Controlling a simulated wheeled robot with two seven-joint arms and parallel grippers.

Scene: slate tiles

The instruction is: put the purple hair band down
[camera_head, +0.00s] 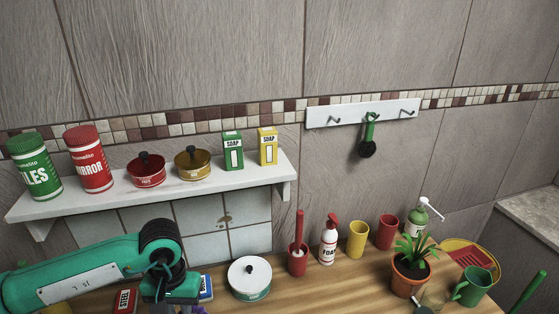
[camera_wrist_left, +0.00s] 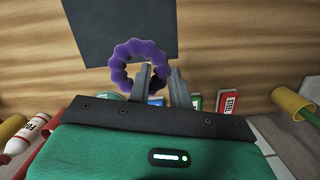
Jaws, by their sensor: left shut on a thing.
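The purple hair band (camera_wrist_left: 116,68) is a bumpy ring, seen in the left wrist view at the fingertips of my left gripper (camera_wrist_left: 160,80). The gripper is shut on the near side of the band. The band appears in front of a dark grey square (camera_wrist_left: 90,25) on the wooden counter; its height above the counter is hard to tell. In the head view a small bit of purple hair band (camera_head: 198,310) shows at the bottom edge, below my green left arm. The rest is cut off. My right gripper is not in view.
A white lidded pot (camera_head: 250,276), red brush holder (camera_head: 297,260), foam bottle (camera_head: 328,240), cups and a potted plant (camera_head: 410,268) stand on the wooden counter (camera_head: 330,293). A wall shelf (camera_head: 230,180) holds tins, pots and soap boxes. Bare wood surrounds the grey square.

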